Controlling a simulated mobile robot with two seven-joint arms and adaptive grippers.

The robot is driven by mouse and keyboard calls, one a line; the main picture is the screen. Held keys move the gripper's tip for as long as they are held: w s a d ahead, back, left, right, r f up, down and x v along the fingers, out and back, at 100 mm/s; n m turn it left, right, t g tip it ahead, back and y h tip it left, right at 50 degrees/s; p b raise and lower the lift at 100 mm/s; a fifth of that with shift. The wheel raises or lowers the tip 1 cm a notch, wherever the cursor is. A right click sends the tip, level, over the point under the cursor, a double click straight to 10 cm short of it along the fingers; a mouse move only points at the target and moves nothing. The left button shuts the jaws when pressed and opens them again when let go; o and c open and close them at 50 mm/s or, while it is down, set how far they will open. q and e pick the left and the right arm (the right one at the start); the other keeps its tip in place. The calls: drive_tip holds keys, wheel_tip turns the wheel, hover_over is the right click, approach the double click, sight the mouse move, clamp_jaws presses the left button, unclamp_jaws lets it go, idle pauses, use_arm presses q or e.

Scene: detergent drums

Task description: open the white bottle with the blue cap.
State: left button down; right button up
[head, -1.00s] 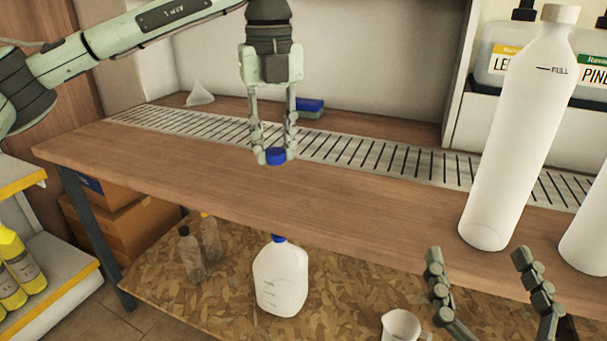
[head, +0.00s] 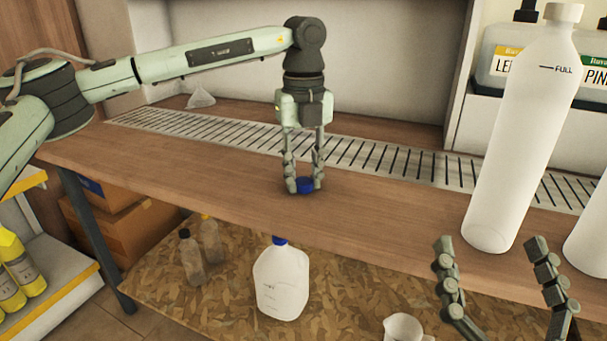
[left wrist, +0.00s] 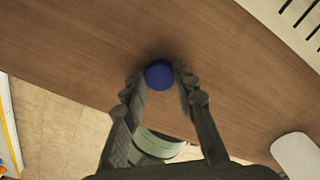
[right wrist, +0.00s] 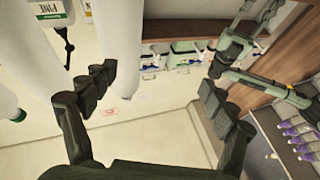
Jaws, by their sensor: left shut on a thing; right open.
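My left gripper (head: 305,181) is shut on a round blue cap (head: 305,187) low over the workbench; I cannot tell whether the cap touches the wood. In the left wrist view the blue cap (left wrist: 160,75) sits between the fingertips, with no bottle visible under it. A white jug (head: 281,284) with a blue top (head: 280,240) stands upright on the lower shelf, below the bench edge. A tall white bottle (head: 519,140) with a white cap stands on the bench at right. Another white bottle (head: 590,240) is cut off by the frame. My right gripper (head: 490,247) is open and empty in front of the tall bottle.
The wooden bench (head: 390,212) is mostly clear around the left gripper. A slotted strip (head: 400,158) runs along its back, with a white funnel (head: 201,98) behind. Clear bottles (head: 190,258) and a measuring jug (head: 402,328) stand on the lower shelf.

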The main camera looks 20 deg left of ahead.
sight(303, 181)
use_arm(q)
drive_tip(key=shift+f, duration=0.15)
drive_tip(key=c, duration=1.2)
unclamp_jaws()
use_arm(e)
drive_tip(key=shift+r, duration=0.15)
use_arm(q)
drive_tip(key=shift+r, duration=0.6)
wheel_tip(303, 181, up, 6)
drive_tip(key=shift+f+p, duration=0.25)
drive_tip(key=shift+p, duration=0.25)
drive_tip(key=shift+r, duration=0.6)
use_arm(e)
drive_tip(key=f+g, duration=0.1)
drive_tip(key=f, duration=0.1)
drive_tip(key=w+f+g+h, duration=0.1)
drive_tip(key=f, duration=0.1)
drive_tip(key=shift+d, duration=0.1)
